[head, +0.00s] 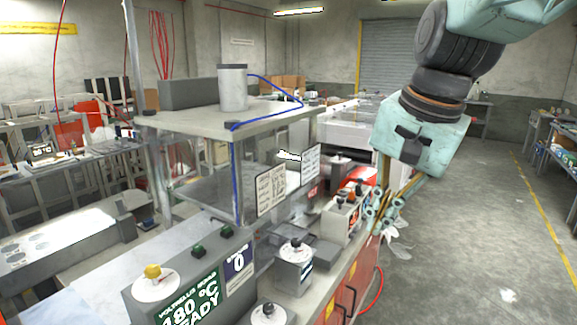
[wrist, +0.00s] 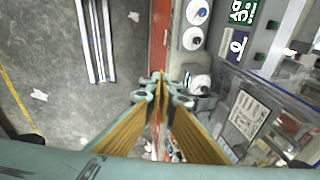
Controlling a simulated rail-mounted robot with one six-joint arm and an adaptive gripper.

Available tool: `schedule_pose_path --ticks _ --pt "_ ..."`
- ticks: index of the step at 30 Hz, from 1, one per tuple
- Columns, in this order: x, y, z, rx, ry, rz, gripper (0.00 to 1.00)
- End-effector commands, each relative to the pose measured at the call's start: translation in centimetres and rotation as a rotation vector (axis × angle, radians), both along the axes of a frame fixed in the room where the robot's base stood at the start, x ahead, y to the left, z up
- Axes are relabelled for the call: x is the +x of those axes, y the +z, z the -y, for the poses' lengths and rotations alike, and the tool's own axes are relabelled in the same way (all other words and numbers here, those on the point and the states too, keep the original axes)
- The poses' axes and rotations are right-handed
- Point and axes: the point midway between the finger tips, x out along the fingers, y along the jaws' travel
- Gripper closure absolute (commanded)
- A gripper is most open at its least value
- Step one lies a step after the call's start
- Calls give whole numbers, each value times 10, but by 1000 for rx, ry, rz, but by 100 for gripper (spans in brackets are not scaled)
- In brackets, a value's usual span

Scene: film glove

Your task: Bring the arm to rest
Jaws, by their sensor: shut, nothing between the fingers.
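My arm reaches in from the upper right of the head view, with its teal and black links over the aisle side of the bench. My gripper (head: 378,218) points down at the bench's right edge, beside the small grey and red control boxes. In the wrist view my gripper (wrist: 162,88) shows its yellow fingers meeting at the teal tips, shut with nothing between them. Whether the tips touch anything below cannot be told.
A machine bench with a control panel (head: 190,285), a small knob box (head: 294,268) and a raised shelf (head: 215,122) fills the middle. A grey canister (head: 233,88) stands on the shelf. The concrete floor (head: 470,240) to the right is mostly clear, with scattered scraps.

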Motion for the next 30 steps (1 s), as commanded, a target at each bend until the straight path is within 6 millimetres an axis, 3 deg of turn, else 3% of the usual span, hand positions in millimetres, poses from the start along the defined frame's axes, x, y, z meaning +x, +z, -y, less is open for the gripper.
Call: schedule_pose_path --ticks 13,30 --pt "-83 -5 10 -96 190 42 100" --pt "-184 -29 25 -224 431 82 100"
